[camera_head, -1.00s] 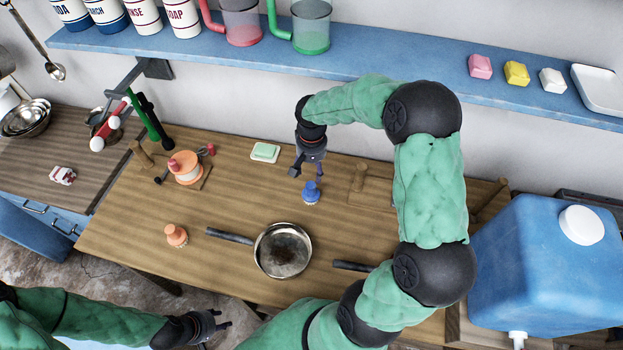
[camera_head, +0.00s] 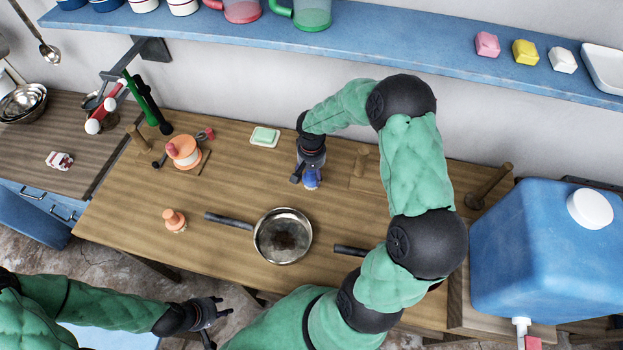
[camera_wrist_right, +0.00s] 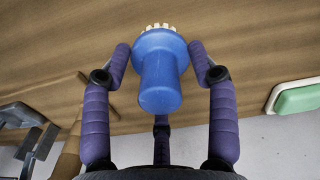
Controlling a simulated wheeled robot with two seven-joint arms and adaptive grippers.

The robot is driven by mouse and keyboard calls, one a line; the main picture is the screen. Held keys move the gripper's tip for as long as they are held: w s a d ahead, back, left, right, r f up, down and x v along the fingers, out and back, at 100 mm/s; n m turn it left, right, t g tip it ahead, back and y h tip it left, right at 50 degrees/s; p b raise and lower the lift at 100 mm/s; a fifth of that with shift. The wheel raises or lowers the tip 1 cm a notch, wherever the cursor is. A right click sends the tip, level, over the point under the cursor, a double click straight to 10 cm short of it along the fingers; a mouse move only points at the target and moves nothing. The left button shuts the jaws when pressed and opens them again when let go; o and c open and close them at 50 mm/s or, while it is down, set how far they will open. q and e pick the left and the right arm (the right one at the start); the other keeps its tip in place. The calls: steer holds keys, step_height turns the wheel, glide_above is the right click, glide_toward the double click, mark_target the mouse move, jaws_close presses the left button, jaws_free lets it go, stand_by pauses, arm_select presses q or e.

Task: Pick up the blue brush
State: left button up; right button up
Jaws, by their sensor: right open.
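The blue brush (camera_head: 311,179) stands on the wooden table, its lower part showing below my right gripper (camera_head: 306,172). In the right wrist view the blue brush (camera_wrist_right: 159,72) has a rounded handle pointing toward the camera and pale bristles at the far end. My right gripper (camera_wrist_right: 160,62) is open, with purple fingers on both sides of the brush and small gaps between them and it. A third finger is partly hidden behind the handle. My left gripper (camera_head: 215,318) is open and empty, low in the head view, in front of the table.
A frying pan (camera_head: 283,236) lies in front of the brush. An orange brush (camera_head: 174,220) stands to the left. A green soap on a dish (camera_head: 264,137) is behind left. A wooden peg (camera_head: 361,160) stands to the right. A blue shelf (camera_head: 400,67) runs above.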

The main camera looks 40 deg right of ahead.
jaws_close()
steer(key=shift+r, duration=0.1)
stand_by(0.3)
